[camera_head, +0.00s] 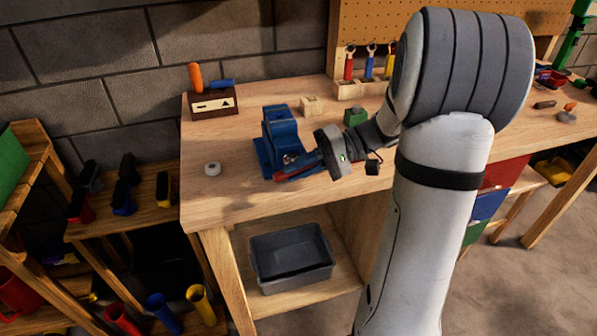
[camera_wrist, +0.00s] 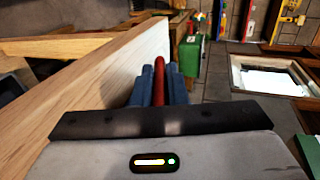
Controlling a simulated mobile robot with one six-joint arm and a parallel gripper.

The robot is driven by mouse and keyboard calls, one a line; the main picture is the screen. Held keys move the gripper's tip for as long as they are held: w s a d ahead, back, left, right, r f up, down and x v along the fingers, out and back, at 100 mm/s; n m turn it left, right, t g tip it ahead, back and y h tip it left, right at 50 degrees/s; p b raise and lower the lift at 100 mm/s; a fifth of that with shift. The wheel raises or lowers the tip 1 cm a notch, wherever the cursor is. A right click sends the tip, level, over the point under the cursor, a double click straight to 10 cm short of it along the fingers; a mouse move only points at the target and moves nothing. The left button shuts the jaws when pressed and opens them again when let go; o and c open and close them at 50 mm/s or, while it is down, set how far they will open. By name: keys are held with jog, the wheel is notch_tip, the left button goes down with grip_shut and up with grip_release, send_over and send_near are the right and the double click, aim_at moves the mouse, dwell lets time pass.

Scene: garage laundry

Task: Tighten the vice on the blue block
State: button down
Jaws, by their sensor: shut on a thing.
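The blue vice (camera_head: 281,128) stands on the wooden workbench (camera_head: 232,187), left of my arm in the head view. My gripper (camera_head: 300,170) is at the vice's front lower side. It is shut on a red bar that looks like the vice handle (camera_head: 284,176). In the wrist view the red handle (camera_wrist: 160,68) runs between blue-grey parts just beyond the dark edge of my gripper. I cannot tell a separate blue block from the blue vice, nor how tight the jaws are. My wrist hides part of the vice's right side.
A tool block (camera_head: 213,103) and a small white roll (camera_head: 212,169) lie left of the vice. A grey bin (camera_head: 290,258) sits on the shelf below. The bench's front left has free room.

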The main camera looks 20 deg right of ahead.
jog(key=shift+s+f+y, duration=0.15)
jog(key=shift+f+y, duration=0.05)
jog(key=shift+y, duration=0.2)
jog(key=c, duration=1.4)
grip_release()
jog(key=shift+r, duration=0.15)
jog(key=shift+c, duration=0.2)
jog(key=shift+v, duration=3.95)
